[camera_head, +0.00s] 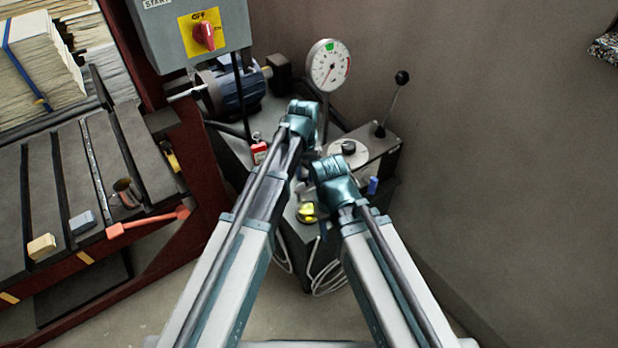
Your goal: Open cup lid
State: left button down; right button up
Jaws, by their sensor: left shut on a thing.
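My two arms reach forward and close together over a grey machine stand. My left gripper (302,184) is small and partly hidden below the bent teal joint of its arm. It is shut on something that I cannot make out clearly. A small yellow object (307,211) shows just below it, between the arms; I cannot tell whether they touch. My right arm's teal joint is bent beside the left one, and its fingers are hidden behind it. I cannot clearly pick out a cup or a lid.
A motor (236,92), a dial gauge (328,66) and a black-knobbed lever (402,78) stand around the stand (345,205). A grey switch box (150,42) hangs above. A dark bench (40,190) with tools fills the left. Bare wall (510,170) lies right.

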pick_arm(q)
jog(key=w+a+f+b, duration=0.2)
jog(key=w+a, duration=0.3)
jog(key=shift+w, duration=0.3)
dwell(0.4)
jog(key=shift+w+a+f+b, duration=0.15)
jog(key=shift+f+b, duration=0.05)
jog(key=shift+b, duration=0.1)
dwell(0.4)
jog(key=c, duration=0.9)
grip_release()
jog(key=shift+a, duration=0.1)
jog(key=shift+o, duration=1.2)
jog(key=shift+f, duration=0.1)
jog(key=shift+w+d, duration=0.15)
jog(key=shift+d, duration=0.05)
